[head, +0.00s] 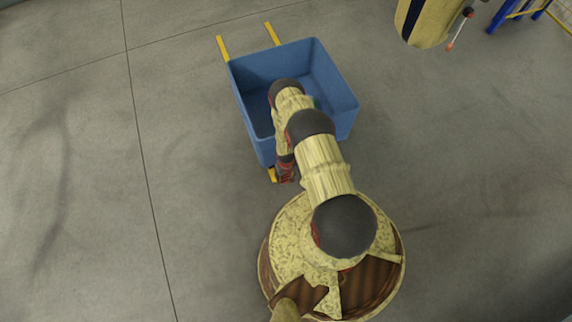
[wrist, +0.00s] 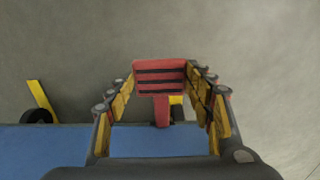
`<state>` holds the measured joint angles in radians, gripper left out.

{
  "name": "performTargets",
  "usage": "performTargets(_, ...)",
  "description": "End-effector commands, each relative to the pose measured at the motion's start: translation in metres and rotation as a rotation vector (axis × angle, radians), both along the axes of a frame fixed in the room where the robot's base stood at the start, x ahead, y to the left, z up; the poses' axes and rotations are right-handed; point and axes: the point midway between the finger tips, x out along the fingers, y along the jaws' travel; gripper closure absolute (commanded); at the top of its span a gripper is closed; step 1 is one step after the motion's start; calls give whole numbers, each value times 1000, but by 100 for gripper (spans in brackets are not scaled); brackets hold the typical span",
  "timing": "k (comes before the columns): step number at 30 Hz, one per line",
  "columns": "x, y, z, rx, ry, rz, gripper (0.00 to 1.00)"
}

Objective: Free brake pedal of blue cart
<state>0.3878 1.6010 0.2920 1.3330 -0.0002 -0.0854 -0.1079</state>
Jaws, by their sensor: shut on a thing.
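The blue cart (head: 328,78) is an open blue tub on the grey floor, in front of my base in the head view. Its blue body also fills the lower part of the wrist view (wrist: 50,142). The brake pedal (wrist: 160,68) is a red plate with dark ridges on a red stem at the cart's edge. My gripper (wrist: 165,80) has its two fingers on either side of the pedal, shut on it. In the head view my gripper (head: 285,172) is low at the cart's near end, partly hidden by my arm, and I cannot make out the pedal there.
Two yellow bars (head: 223,48) stick out from the cart's far end. A dark wheel with a yellow bracket (wrist: 38,108) shows at left in the wrist view. A yellow and dark object (head: 428,22) and a blue frame (head: 505,14) stand at upper right. The floor at left is clear.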

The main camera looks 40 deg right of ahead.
Motion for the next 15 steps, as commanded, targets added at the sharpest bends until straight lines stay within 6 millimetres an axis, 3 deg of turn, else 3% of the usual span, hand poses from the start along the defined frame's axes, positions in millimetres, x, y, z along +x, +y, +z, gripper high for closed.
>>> performTargets(1,1,-1,0,-1,-2,-1,93)
performTargets(2,1,-1,0,-1,-2,-1,47)
performTargets(11,0,0,0,0,0,0,30)
performTargets(15,0,0,0,0,1,0,29)
